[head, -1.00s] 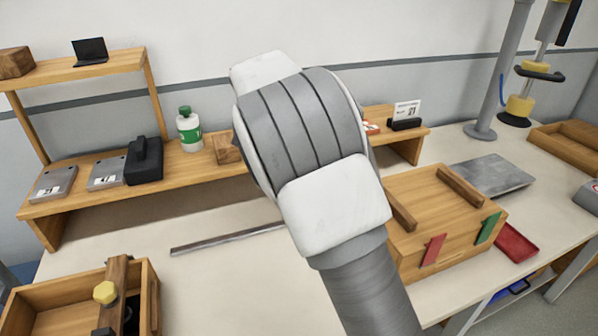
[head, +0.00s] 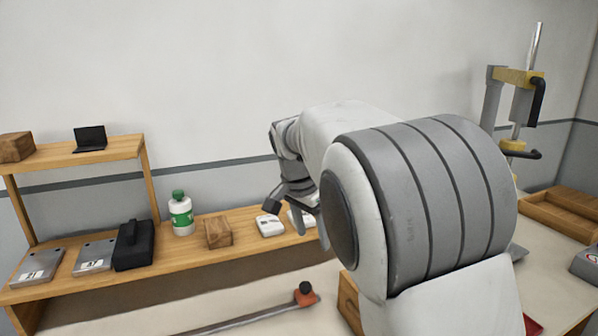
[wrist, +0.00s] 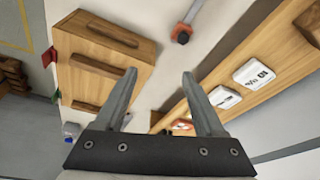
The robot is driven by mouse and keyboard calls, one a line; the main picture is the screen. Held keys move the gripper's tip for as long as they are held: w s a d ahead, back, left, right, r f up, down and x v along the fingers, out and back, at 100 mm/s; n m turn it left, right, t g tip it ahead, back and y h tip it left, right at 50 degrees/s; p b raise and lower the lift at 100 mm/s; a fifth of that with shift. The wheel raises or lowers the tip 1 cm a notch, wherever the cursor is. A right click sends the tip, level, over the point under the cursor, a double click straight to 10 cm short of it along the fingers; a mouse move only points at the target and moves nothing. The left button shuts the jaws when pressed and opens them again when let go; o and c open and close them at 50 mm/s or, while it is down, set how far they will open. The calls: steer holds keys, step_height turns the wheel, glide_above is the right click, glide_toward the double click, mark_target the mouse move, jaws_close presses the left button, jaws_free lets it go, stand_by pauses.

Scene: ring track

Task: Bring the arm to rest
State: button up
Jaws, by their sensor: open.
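My gripper (wrist: 160,88) is open in the wrist view, with its two grey fingers apart and nothing between them. In the head view my gripper (head: 291,206) hangs in the air in front of the shelf, and my arm hides much of the bench's right part. The wrist view looks down past the fingers at the bench top (wrist: 160,75).
The wooden shelf (head: 65,281) holds a green and white bottle (head: 181,215), a wooden block (head: 218,232) and a black case (head: 134,246). A rod with an orange-red end (head: 305,295) lies on the bench. A wooden box (wrist: 105,60) shows in the wrist view.

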steer(key=s+d+r+n+t+y+p, duration=0.1)
steer(key=s+d+r+n+p, duration=0.25)
steer(key=s, duration=0.65)
steer(key=s+d+r+n+t+y+b, duration=0.1)
steer(key=s+d+r+n+y, duration=0.2)
steer(key=s+d, duration=0.6)
steer(key=s+a+f+n+t+h+p, duration=0.1)
steer(key=s+n+h, duration=0.1)
steer(key=s, duration=0.8)
steer(key=shift+f+n+p, duration=0.3)
steer(key=shift+n, duration=0.05)
